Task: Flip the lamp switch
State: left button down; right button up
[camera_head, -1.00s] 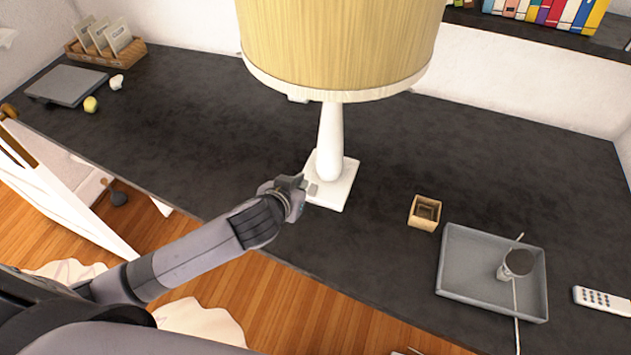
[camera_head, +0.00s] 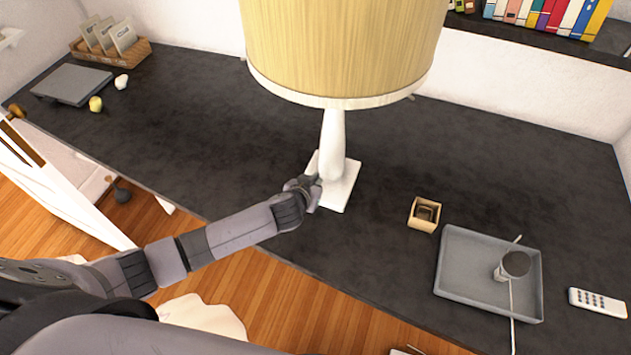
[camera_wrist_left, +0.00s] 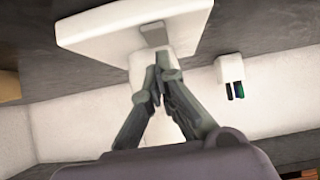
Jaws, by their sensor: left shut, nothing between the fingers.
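The lamp has a wide tan shade (camera_head: 340,50), a white stem (camera_head: 332,145) and a white square base (camera_head: 345,190) on the dark tabletop. My left gripper (camera_head: 316,183) is at the left front side of the base, close to the foot of the stem. In the left wrist view my left gripper (camera_wrist_left: 159,74) has its fingers together with nothing between them. Just past the fingertips is a small grey switch (camera_wrist_left: 153,34) on the white lamp base (camera_wrist_left: 110,30). I cannot tell whether the fingers touch it. My right gripper is not in view.
A small wooden box (camera_head: 424,214), a grey tray (camera_head: 450,285) holding a small cup-like object (camera_head: 515,265), and a white remote (camera_head: 598,302) lie to the right. A flat grey slab (camera_head: 72,85) and a card basket (camera_head: 135,50) stand far left. The tabletop left of the lamp is mostly clear.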

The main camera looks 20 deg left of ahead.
pick_arm(q)
jog(key=shift+f, duration=0.25)
jog(key=shift+w+f+b, duration=0.25)
jog(key=shift+f+b, duration=0.2)
jog(key=shift+r, duration=0.1)
jog(key=shift+s, duration=0.1)
jog(key=shift+s+p, duration=0.35)
jog(key=shift+s, duration=0.4)
jog(key=shift+a, duration=0.1)
